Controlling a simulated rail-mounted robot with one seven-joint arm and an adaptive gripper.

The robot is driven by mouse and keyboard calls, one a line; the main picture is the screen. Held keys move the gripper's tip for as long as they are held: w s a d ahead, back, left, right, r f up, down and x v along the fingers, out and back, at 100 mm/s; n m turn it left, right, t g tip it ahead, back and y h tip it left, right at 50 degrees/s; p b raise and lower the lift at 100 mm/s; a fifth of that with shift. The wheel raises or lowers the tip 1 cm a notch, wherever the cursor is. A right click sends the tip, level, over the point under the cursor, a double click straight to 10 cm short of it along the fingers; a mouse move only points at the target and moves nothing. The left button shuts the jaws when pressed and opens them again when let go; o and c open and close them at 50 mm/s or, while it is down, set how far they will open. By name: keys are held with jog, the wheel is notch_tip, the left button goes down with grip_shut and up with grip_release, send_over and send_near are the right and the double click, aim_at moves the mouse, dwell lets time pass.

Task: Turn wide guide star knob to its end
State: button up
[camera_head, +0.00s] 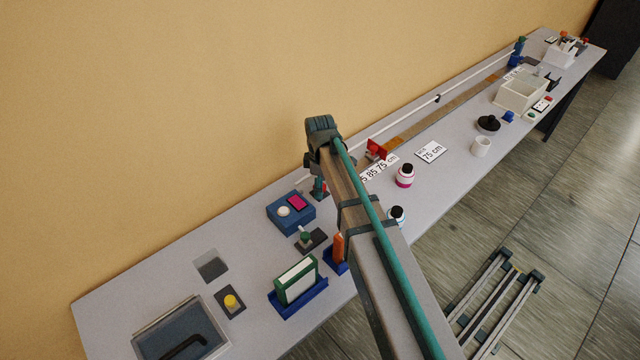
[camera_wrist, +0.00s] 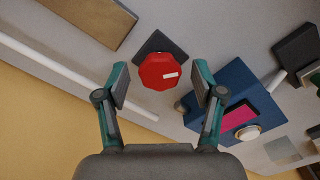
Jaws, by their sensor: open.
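The red many-sided knob (camera_wrist: 158,72) has a short white mark on its face and sits on a dark square plate (camera_wrist: 163,45). I take it for the wide guide star knob. My gripper (camera_wrist: 160,80) is open, with one finger on each side of the knob in the wrist view. Gaps show between the fingers and the knob, and I cannot tell the height between them. In the head view my gripper (camera_head: 318,188) points down at the table beside a blue box. The arm and gripper mostly hide the knob there.
The blue box (camera_head: 291,212) with a magenta screen and a pale round button stands close by the gripper. A white rod (camera_head: 410,117) and a brown strip (camera_head: 440,112) run along the table. Bottles and a green-framed holder (camera_head: 297,281) stand near the front edge.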

jog(key=shift+c, duration=0.3)
jog(key=c, duration=1.1)
